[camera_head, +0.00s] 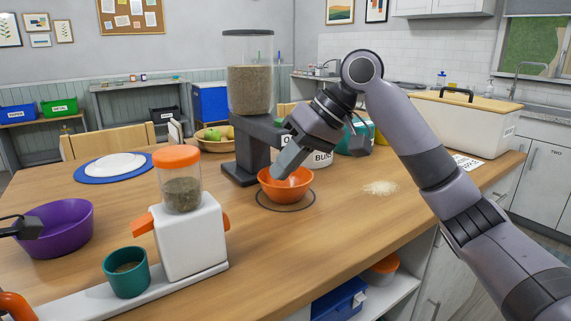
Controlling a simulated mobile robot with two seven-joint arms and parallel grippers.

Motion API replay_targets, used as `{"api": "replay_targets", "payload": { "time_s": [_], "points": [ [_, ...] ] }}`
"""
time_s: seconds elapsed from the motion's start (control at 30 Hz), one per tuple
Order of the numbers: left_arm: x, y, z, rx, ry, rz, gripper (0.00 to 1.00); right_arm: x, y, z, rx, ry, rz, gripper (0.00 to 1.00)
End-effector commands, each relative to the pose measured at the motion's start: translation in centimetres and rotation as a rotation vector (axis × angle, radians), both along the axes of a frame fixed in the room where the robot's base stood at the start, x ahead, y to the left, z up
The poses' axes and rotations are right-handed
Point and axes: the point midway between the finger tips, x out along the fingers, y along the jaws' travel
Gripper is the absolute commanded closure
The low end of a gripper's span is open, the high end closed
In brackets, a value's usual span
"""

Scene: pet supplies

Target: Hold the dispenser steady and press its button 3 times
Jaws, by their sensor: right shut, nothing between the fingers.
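A tall dispenser with a clear hopper of brown kibble (250,88) stands on a dark grey stand (252,150) at the back of the table. An orange bowl (298,191) sits in front of its stand on a dark round outline. My right gripper (283,172) is shut and empty, pointing down over the bowl and covering part of the dispenser's front. A smaller white dispenser (190,238) with an orange lid and orange side knobs stands nearer, with a teal cup (127,272) beside it. I cannot make out a button.
A purple bowl (62,228) with a black object (27,228) over its rim is at left. Pale crumbs (380,188) lie right of the orange bowl. A fruit bowl (213,145), a label sign and a large cream box (465,122) stand behind. The front middle table is clear.

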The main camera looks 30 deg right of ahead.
Motion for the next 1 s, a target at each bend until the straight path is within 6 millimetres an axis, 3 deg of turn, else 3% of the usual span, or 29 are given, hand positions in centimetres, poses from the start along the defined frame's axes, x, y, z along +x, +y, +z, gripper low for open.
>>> {"api": "replay_targets", "payload": {
  "time_s": [0.27,0.57,0.77,1.0],
  "points": [
    [-0.2,-0.2,-0.6,0.003,0.011,-0.005,1.0,0.1,-1.8,-0.1,0.003,0.003,0.005,1.0],
    [-0.2,-0.1,-0.6,0.003,0.011,-0.005,1.0,0.1,-1.5,-0.4,0.003,0.003,0.008,1.0],
    [-0.2,-0.1,-0.6,0.003,0.012,-0.005,1.0,1.0,-0.3,-2.5,0.002,0.005,0.009,1.0],
    [-0.2,-0.1,-0.6,0.003,0.011,-0.005,1.0,2.9,2.2,-6.6,0.003,0.006,0.01,1.0]
  ]
}}
